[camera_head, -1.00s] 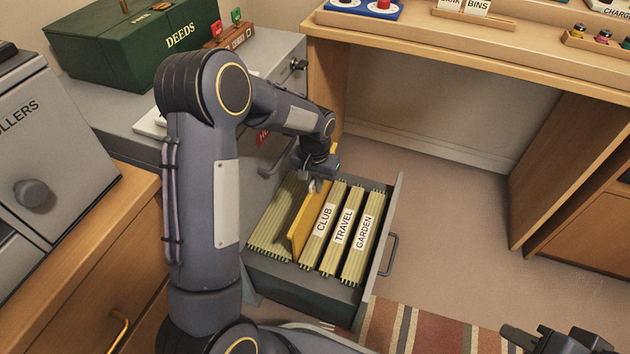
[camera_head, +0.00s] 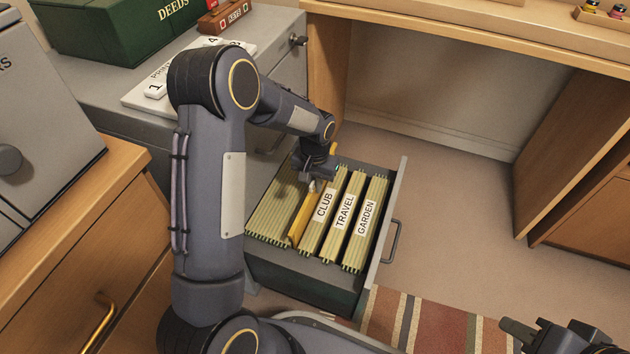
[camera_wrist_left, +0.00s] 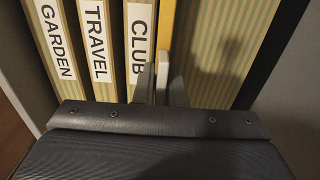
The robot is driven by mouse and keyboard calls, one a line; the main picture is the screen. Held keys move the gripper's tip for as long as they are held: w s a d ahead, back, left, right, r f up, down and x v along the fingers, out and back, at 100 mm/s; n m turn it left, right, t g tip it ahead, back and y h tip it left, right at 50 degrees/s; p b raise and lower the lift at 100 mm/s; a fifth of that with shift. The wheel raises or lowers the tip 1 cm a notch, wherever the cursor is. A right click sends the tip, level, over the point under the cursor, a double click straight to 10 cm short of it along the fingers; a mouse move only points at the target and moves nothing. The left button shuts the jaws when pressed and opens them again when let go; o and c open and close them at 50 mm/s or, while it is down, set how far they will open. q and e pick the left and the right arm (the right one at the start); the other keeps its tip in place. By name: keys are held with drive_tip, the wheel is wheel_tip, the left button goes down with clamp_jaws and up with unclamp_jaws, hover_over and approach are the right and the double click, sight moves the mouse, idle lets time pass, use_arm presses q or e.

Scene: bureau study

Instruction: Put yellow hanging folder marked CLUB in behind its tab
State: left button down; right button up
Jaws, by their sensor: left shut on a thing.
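The yellow folder (camera_head: 302,222) stands low in the open file drawer, just left of the green section labelled CLUB (camera_head: 322,212) in the head view. My left gripper (camera_head: 314,183) is shut on the folder's top edge. In the left wrist view the folder (camera_wrist_left: 167,22) runs between the CLUB section (camera_wrist_left: 140,35) and the plain green folders, and the fingers (camera_wrist_left: 161,85) close on it. Any writing on the folder is not visible. My right gripper (camera_head: 510,330) shows only partly at the lower right edge; its jaw state is unclear.
The TRAVEL (camera_head: 342,215) and GARDEN (camera_head: 366,222) sections stand right of CLUB. Plain green folders (camera_head: 272,215) fill the drawer's left side. The drawer front (camera_head: 390,215) has a handle. A green DEEDS box (camera_head: 120,30) sits on the cabinet. Floor to the right is clear.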

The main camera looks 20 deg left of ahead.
sight(315, 195)
use_arm(q)
drive_tip(key=shift+f+b, duration=1.05)
drive_tip(key=shift+f, duration=1.7)
drive_tip(key=shift+r, duration=0.1)
drive_tip(key=c, duration=1.4)
unclamp_jaws()
drive_tip(key=shift+r, duration=0.1)
wheel_tip(315, 195, up, 8)
drive_tip(key=p, duration=0.4)
drive_tip(key=shift+f, duration=0.2)
